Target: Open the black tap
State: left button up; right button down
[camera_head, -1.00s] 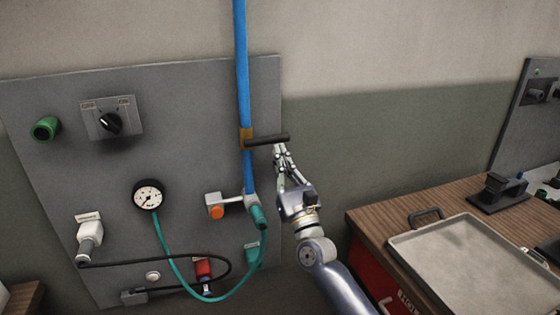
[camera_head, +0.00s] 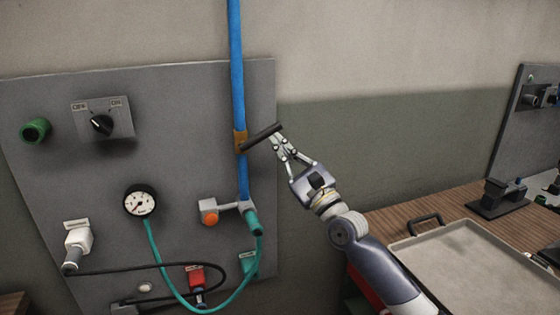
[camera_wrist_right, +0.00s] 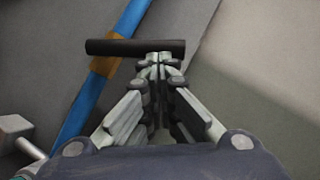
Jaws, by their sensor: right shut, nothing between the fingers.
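The black tap (camera_head: 260,137) is a bar-shaped handle on a brass-coloured fitting (camera_head: 240,141) on the blue pipe. In the head view its right end tilts upward. My right gripper (camera_head: 277,144) is shut and empty, with its fingertips at the underside of the handle's right part. In the wrist view the handle (camera_wrist_right: 115,47) lies across the top, just beyond the closed fingertips (camera_wrist_right: 160,58). They seem to touch it, but I cannot be sure. My left gripper is not in view.
A teal hose hangs below. A wooden bench with a metal tray (camera_head: 460,265) stands at the right.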

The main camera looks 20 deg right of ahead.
aim_at(278, 126)
jog(key=r+n+g+y, duration=0.1)
jog(key=n, duration=0.1)
jog(key=r+n+g+y, duration=0.1)
jog(key=r+n, duration=0.1)
jog(key=n, duration=0.1)
jog(key=r+n+g, duration=0.1)
jog(key=n+g, duration=0.1)
jog(key=shift+a+r+n+y, duration=0.2)
jog(key=shift+a+n+y, duration=0.1)
jog(key=shift+n+y, duration=0.1)
jog(key=shift+a+r+n+g+p, duration=0.1)
jog(key=shift+r+n+g+p, duration=0.25)
jog(key=shift+n+p, duration=0.15)
jog(key=a+n+g+p, duration=0.1)
jog(key=p, duration=0.2)
jog(key=a+r+n+g+p, duration=0.1)
jog(key=n+p, duration=0.1)
jog(key=a+r+n+g+p, duration=0.1)
jog(key=n+p, duration=0.1)
jog(key=p, duration=0.1)
jog(key=shift+r+h+p, duration=0.2)
jog(key=shift+h+p, duration=0.1)
jog(key=shift+h, duration=0.1)
